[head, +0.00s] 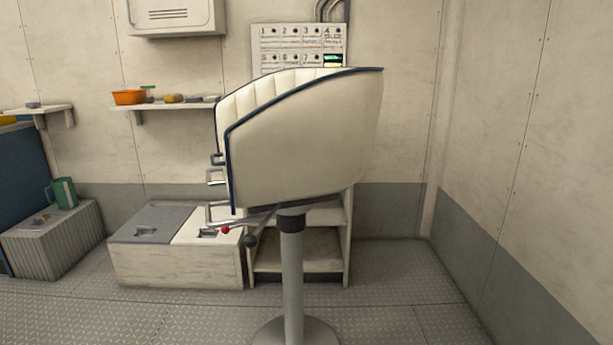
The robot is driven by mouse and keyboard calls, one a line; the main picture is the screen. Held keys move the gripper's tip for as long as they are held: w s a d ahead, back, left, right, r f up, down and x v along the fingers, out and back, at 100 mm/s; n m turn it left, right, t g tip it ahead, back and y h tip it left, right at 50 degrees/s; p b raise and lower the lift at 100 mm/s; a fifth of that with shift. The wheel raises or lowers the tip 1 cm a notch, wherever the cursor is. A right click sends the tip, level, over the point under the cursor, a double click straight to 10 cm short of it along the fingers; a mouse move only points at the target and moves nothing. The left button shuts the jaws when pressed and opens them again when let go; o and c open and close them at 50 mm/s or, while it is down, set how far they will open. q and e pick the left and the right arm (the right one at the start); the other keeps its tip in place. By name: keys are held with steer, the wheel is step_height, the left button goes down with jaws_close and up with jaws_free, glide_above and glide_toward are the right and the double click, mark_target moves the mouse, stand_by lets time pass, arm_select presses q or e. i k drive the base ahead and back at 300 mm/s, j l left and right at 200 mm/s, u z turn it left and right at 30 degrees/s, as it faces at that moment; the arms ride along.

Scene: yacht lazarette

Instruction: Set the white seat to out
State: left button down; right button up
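The white seat (300,140) stands in the middle of the head view, seen from behind and one side. It has a padded white shell with dark blue piping and ribbed upholstery on its inner left face. It sits on a grey pedestal (292,275) with a round floor base (294,334). Under its left edge are a lever with a red knob (225,230) and a dark round knob (250,241). The seat's front and sitting surface are mostly hidden. Neither of my grippers is in view.
Behind stand a low locker (180,268) with grey and white lids and an open shelf unit (342,245). A green mug (64,193) stands on a ribbed box (55,240). Floor at right is clear up to the wall.

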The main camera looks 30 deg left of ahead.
mark_target(296, 133)
steer(key=k+j+u, duration=0.15)
steer(key=u, duration=0.15)
steer(key=k+j+u, duration=0.15)
steer(key=j+u, duration=0.2)
steer(key=k+j+u, duration=0.1)
steer(key=j+u, duration=0.2)
